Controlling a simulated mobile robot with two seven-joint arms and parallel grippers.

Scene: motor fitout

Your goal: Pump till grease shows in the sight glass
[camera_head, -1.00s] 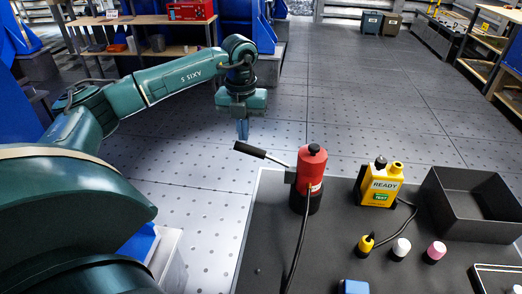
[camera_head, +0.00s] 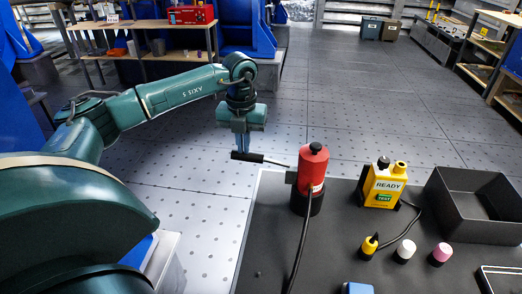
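The red grease pump (camera_head: 313,168) stands upright on a black base on the dark bench. Its lever ends in a black grip (camera_head: 247,157) that points left past the bench edge and lies nearly level. My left gripper (camera_head: 242,146) points down, its fingers close together, with the tips at the top of the black grip. They look pressed against it from above rather than around it. A black hose (camera_head: 299,243) runs from the pump down toward the bench front. I cannot make out a sight glass. My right gripper is not in view.
A black open bin (camera_head: 478,232) is at the right. Yellow, white and pink small pieces (camera_head: 405,250) stand in front. A blue block (camera_head: 357,287) sits at the front edge.

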